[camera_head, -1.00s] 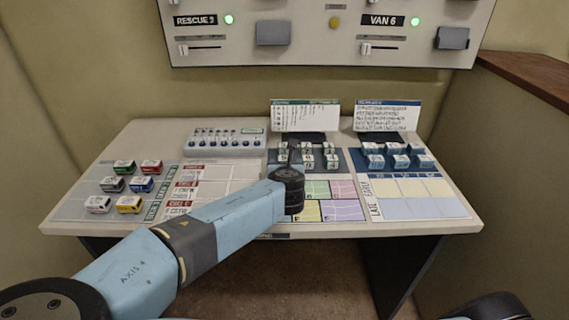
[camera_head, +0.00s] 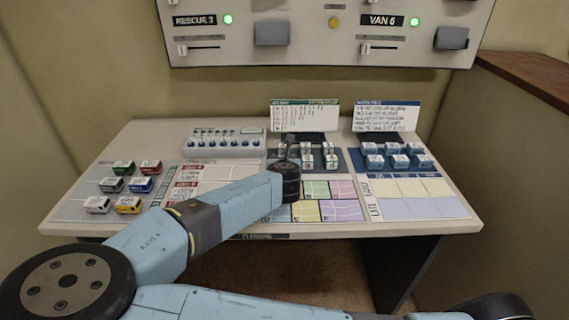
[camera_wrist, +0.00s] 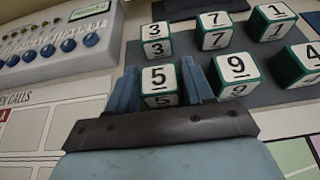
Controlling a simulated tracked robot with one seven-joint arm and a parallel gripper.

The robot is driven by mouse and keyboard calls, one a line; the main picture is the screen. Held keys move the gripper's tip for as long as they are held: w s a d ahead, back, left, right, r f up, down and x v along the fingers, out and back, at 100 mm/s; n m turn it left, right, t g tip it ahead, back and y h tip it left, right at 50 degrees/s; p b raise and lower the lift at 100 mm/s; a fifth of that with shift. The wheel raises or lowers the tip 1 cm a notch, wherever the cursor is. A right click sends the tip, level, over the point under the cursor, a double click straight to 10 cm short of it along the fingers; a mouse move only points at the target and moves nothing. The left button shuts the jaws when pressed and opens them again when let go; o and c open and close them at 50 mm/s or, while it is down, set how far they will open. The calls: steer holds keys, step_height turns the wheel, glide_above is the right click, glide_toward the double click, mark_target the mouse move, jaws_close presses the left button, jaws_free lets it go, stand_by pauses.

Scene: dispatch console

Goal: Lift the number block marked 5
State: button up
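The number block marked 5 (camera_wrist: 158,78) is a white cube with green sides, in the middle of the wrist view. My gripper (camera_wrist: 160,85) has one blue finger close on each side of it. I cannot tell whether the fingers press on the block or stand just clear of it. The block appears to be at the level of its neighbours, with no clear gap beneath it. In the head view my gripper (camera_head: 289,150) is over the left part of the dark block tray (camera_head: 342,160), and my wrist hides the block marked 5.
The block marked 9 (camera_wrist: 237,72) stands just right of my right finger. Blocks marked 3 (camera_wrist: 156,42), 7 (camera_wrist: 214,30), 1 (camera_wrist: 274,22) and 4 (camera_wrist: 302,65) are close by. A knob panel (camera_head: 224,143) is to the left. Blue-sided blocks (camera_head: 398,160) stand to the right.

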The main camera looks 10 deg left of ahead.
steer(key=c, duration=0.6)
